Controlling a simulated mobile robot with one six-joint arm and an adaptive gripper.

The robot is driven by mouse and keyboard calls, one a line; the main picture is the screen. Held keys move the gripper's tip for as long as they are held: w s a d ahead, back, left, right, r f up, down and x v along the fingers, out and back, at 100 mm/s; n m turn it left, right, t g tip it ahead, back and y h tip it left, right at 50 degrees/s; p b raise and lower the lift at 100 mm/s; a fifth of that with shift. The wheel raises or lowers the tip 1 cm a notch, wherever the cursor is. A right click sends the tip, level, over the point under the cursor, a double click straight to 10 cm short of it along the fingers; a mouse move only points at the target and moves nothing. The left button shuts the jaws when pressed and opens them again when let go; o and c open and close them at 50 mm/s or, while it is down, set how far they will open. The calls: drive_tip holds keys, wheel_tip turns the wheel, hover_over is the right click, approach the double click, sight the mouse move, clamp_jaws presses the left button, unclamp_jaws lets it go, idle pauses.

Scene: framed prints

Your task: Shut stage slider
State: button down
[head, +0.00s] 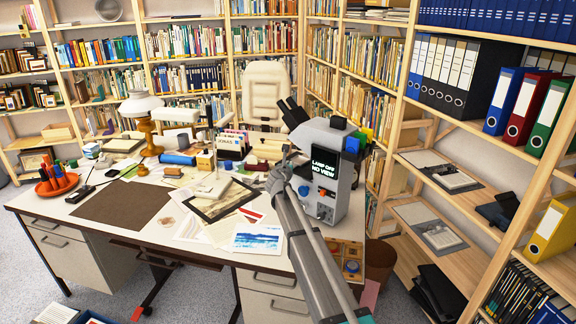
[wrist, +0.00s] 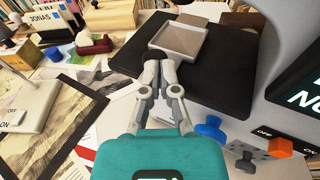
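A grey-white microscope (head: 325,165) stands at the right of the desk, its screen reading "LAMP OFF NO VIEW". In the wrist view its black stage (wrist: 215,75) carries a pale, flat, framed slider (wrist: 181,38), which sticks out past the stage's far edge. A dark round knob (wrist: 152,62) shows at the slider's near left corner. My gripper (wrist: 160,66) has its fingers close together with their tips at the knob and the slider's near edge. I cannot tell whether they touch. In the head view my gripper (head: 276,180) is left of the microscope, and the stage is mostly hidden.
Blue knobs (wrist: 209,128) and an orange on/off switch (wrist: 280,147) are on the microscope's near side. A framed print (head: 222,200) and loose papers lie left of my arm. A lamp (head: 143,125) stands farther left. Bookshelves surround the desk.

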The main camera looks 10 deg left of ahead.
drive_tip(key=s+r+p, duration=0.2)
drive_tip(key=s, duration=1.1)
drive_tip(key=shift+s+r, duration=0.25)
drive_tip(key=shift+s, duration=0.15)
drive_tip(key=shift+d, duration=0.2)
drive_tip(key=s+d+f+m+g+h+p, duration=0.1)
drive_tip(key=s+d+f+m+g+h, duration=0.15)
drive_tip(key=d+m, duration=0.6)
drive_tip(key=s+d+f+m+g+h+p, duration=0.1)
drive_tip(key=s+d+f+m+g+p, duration=0.25)
drive_tip(key=d, duration=0.75)
drive_tip(key=s+d+m+g+h+b, duration=0.15)
drive_tip(key=s+d+m, duration=0.25)
drive_tip(key=d+m, duration=0.5)
drive_tip(key=s+d+f+m+g+y+p, duration=0.1)
drive_tip(key=s+d+m+g, duration=0.3)
drive_tip(key=s, duration=0.6)
drive_tip(key=s+d+f+m+g+y+p, duration=0.1)
drive_tip(key=s+d+m+g+y+p, duration=0.2)
drive_tip(key=s+d+m, duration=0.4)
drive_tip(key=s+m+g, duration=0.1)
drive_tip(key=s+m, duration=0.3)
drive_tip(key=shift+d+f+y, duration=0.4)
drive_tip(key=shift+g, duration=0.25)
